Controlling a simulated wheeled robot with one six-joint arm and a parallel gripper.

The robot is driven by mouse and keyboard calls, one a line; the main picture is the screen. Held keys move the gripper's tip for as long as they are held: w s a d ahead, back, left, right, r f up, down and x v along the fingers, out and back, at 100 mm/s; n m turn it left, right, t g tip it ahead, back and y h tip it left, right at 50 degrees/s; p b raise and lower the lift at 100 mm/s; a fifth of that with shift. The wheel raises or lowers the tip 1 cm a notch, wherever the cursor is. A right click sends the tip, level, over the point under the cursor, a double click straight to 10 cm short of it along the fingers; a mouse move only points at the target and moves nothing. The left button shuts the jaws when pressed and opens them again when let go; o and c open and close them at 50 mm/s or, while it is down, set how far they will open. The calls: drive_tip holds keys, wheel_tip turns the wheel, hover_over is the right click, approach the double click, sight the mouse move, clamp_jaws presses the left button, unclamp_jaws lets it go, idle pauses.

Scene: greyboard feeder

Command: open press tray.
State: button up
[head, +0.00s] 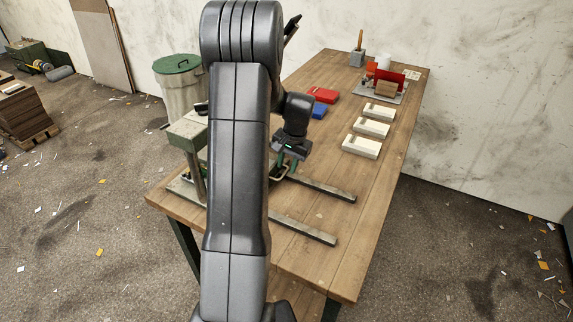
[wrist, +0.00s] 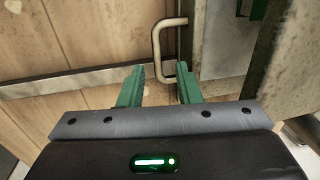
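The press (head: 188,135) stands on the near left part of the table, largely hidden behind my arm. Two grey rails (head: 318,189) run from it to the right across the tabletop. In the wrist view a metal bow handle (wrist: 158,45) is fixed to the front edge of the grey press tray (wrist: 225,55). My gripper (head: 285,164) is low beside the press at the handle. Its green fingers (wrist: 160,72) are apart, with the handle's lower end showing between them. I cannot tell whether either finger touches it.
Several pale blocks (head: 361,146) lie along the table's right side. A red fixture (head: 390,80) stands at the back. A lidded bin (head: 180,95) stands left of the table. Tabletop between the rails is clear.

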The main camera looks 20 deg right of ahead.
drive_tip(key=shift+f, duration=0.65)
clamp_jaws()
drive_tip(key=s+d+b, duration=0.1)
drive_tip(key=s+d, duration=0.4)
drive_tip(key=s, duration=0.1)
drive_tip(key=s+d+b, duration=0.1)
drive_tip(key=s+d, duration=0.5)
drive_tip(key=s+d+b, duration=0.1)
drive_tip(key=s+d, duration=0.4)
drive_tip(key=s, duration=0.2)
drive_tip(key=shift+d, duration=0.35)
unclamp_jaws()
drive_tip(key=shift+w, duration=0.1)
